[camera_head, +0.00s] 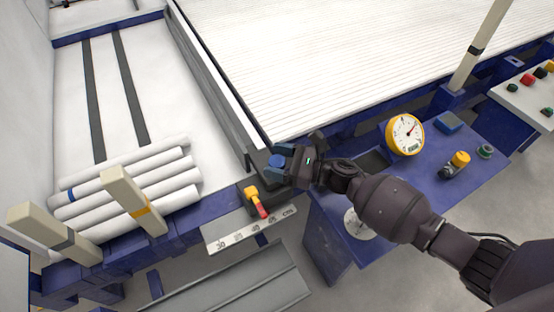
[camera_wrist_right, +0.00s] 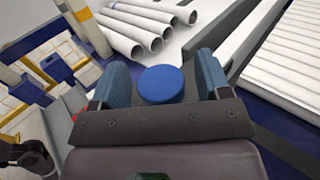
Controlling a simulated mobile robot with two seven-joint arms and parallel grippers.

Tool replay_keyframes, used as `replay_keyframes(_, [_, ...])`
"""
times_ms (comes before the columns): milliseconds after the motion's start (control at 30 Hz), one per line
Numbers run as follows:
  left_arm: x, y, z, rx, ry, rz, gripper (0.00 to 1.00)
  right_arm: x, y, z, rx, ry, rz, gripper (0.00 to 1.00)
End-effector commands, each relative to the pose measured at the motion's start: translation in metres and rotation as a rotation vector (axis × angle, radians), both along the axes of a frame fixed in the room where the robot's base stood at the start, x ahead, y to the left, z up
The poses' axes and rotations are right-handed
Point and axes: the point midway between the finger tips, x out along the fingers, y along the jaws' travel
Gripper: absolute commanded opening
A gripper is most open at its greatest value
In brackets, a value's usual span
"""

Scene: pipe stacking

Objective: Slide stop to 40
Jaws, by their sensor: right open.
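The stop is a dark block (camera_head: 262,165) at the end of the long rail, with a yellow-and-red pointer (camera_head: 256,201) in front of it. The red tip is above a white scale (camera_head: 235,236) marked in cm, near 45; the exact reading is too small to tell. A round blue knob (camera_wrist_right: 162,85) shows in the right wrist view. My right gripper (camera_head: 285,166) is at the stop, open, with its blue fingers on either side of the knob in the wrist view (camera_wrist_right: 160,82). Whether they touch it I cannot tell.
Several white pipes (camera_head: 130,180) lie on the rack at left, behind cream posts (camera_head: 133,200). A ribbed white bed (camera_head: 330,65) fills the back. A blue panel at right carries a yellow-rimmed dial (camera_head: 405,134) and a yellow knob (camera_head: 459,159).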

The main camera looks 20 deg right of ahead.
Motion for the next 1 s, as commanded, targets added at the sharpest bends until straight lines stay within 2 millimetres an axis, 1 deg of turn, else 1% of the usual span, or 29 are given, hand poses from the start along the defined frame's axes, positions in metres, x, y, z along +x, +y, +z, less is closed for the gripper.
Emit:
replay_keyframes(200, [0.0,0.0,-0.001,0.001,0.003,0.001,0.43,0.0,0.0,0.0,0.0,0.0,0.0,0.7])
replay_keyframes(233, [-0.001,0.0,-0.002,0.001,0.004,0.001,0.43,0.0,0.0,0.0,0.0,0.0,0.0,0.67])
replay_keyframes(600, [-0.001,0.001,-0.002,0.002,0.007,0.001,0.43,0.0,0.0,0.0,0.0,0.0,0.001,0.1])
replay_keyframes(633, [-0.001,0.001,-0.002,0.002,0.007,0.001,0.43,0.0,0.0,0.0,0.0,0.0,0.0,0.06])
replay_keyframes(667, [-0.001,0.001,-0.003,0.002,0.007,0.0,0.43,0.0,0.0,0.0,0.0,0.0,0.0,0.03])
replay_keyframes(767, [-0.001,0.001,-0.003,0.003,0.008,-0.001,0.43,-0.001,0.006,0.0,0.001,0.0,0.001,0.03])
replay_keyframes(900, [-0.001,0.001,-0.003,0.004,0.008,-0.002,0.43,-0.007,0.031,0.0,0.006,0.001,0.004,0.04])
replay_keyframes(1000, [-0.001,0.001,-0.003,0.003,0.007,-0.002,0.43,-0.01,0.045,0.0,0.003,0.001,0.004,0.04])
